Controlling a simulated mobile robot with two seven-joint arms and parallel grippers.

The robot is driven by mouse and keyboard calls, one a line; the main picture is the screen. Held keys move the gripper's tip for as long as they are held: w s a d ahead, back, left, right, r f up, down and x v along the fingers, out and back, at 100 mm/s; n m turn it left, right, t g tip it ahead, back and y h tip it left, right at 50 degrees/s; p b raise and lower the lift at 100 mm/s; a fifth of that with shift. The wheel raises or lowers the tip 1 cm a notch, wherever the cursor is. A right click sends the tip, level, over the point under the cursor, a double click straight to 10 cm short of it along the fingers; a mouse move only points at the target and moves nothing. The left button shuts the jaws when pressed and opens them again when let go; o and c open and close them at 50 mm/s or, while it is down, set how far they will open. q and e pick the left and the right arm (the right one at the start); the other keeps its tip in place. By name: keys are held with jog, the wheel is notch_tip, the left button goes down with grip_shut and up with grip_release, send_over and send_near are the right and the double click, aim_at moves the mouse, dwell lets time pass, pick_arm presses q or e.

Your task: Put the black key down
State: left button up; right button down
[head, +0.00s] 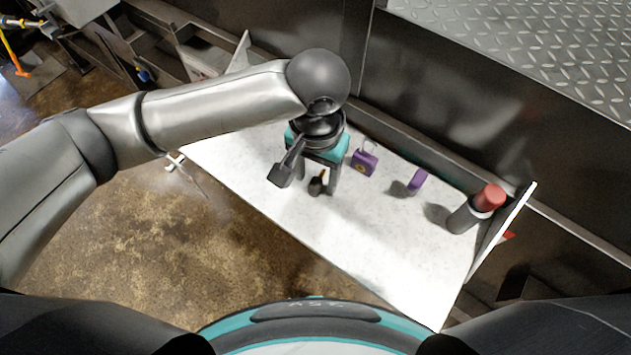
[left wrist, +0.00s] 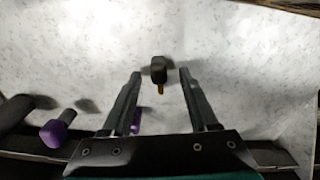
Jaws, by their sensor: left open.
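The black key (head: 316,187), with a small gold-coloured part, is on the white worktop (head: 370,245). In the left wrist view the black key (left wrist: 158,68) lies in line with the gap between the fingertips, with bare white surface around it. My left gripper (head: 321,186) is open and points down over the worktop at the key. Its two fingers stand apart on either side of the key in the left wrist view (left wrist: 160,74), and neither visibly touches it. How high the fingertips are above the worktop is hard to tell. My right gripper does not show.
A purple padlock (head: 364,163) stands right of my left gripper. Farther right are a small purple object (head: 417,181) and a dark cylinder with a red top (head: 488,198) near the worktop's raised right edge. A dark metal wall runs behind. The front worktop is clear.

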pick_arm(q)
jog(key=shift+f, duration=0.65)
grip_shut()
